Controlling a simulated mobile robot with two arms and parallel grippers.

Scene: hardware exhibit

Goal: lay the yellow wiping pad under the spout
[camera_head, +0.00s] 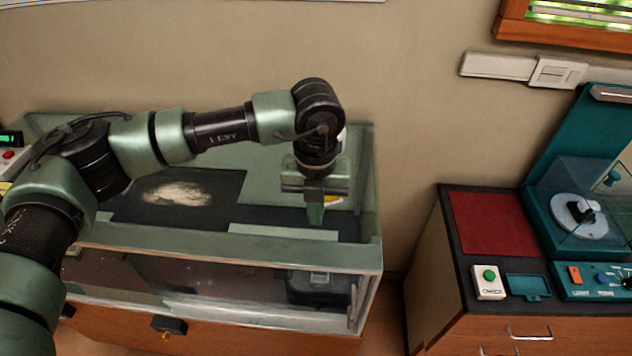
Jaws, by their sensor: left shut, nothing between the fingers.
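My left arm comes in from the left and reaches over the glass-fronted case. My left gripper (315,214) points down over the right part of the case, its fingers shut and empty. A small yellow patch (334,200) shows just right of and behind the fingers, mostly hidden by them; I cannot tell whether it is the wiping pad. Another bit of yellow (4,188) shows at the far left edge, cut off by the picture. I cannot make out a spout. My right gripper is not in view.
The glass case (300,249) has a raised front edge below my gripper. A dark panel with a pale blotch (178,193) lies left of it. Right, across a gap, a cabinet carries a red mat (487,222), a green-button box (489,279) and a teal machine (560,211).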

